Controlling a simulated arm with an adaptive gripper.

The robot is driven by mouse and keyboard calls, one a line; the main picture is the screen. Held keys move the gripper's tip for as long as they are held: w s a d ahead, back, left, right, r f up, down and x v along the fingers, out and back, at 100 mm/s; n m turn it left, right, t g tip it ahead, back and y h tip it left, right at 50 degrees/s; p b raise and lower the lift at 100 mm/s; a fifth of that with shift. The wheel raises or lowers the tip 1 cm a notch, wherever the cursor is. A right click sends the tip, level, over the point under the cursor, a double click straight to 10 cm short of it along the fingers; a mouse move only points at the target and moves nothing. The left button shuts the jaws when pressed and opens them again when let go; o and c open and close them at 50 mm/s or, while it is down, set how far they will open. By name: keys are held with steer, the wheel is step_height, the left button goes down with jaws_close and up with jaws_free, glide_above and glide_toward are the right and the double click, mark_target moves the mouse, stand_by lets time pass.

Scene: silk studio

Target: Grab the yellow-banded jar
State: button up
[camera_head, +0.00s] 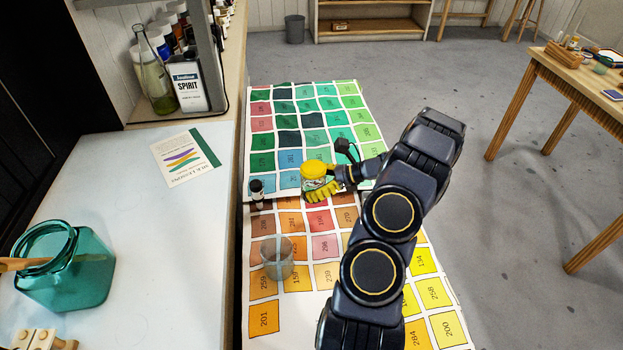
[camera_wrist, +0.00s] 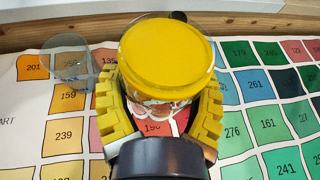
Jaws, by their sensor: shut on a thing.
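The yellow-banded jar (camera_head: 315,178) is a small clear jar with a wide yellow top, standing out over the colour chart in the head view. In the wrist view the jar (camera_wrist: 166,55) sits between the yellow fingers, its round yellow top facing the camera. My gripper (camera_head: 322,190) comes in from the right and is shut on the jar's sides. In the wrist view my gripper (camera_wrist: 160,100) has one finger along each side of the glass. I cannot tell whether the jar's base touches the chart.
A clear glass (camera_head: 277,258) and a small dark-capped bottle (camera_head: 257,190) stand on the colour chart (camera_head: 262,335) near the jar. A teal glass jar (camera_head: 70,265) stands on the white counter (camera_head: 150,240) at left.

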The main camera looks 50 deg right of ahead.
steer(key=s+a+r, duration=0.2)
steer(key=s+a, duration=0.2)
steer(key=shift+a+r, duration=0.3)
steer(key=shift+r, duration=0.1)
stand_by(0.5)
steer(key=shift+a, duration=0.1)
stand_by(0.8)
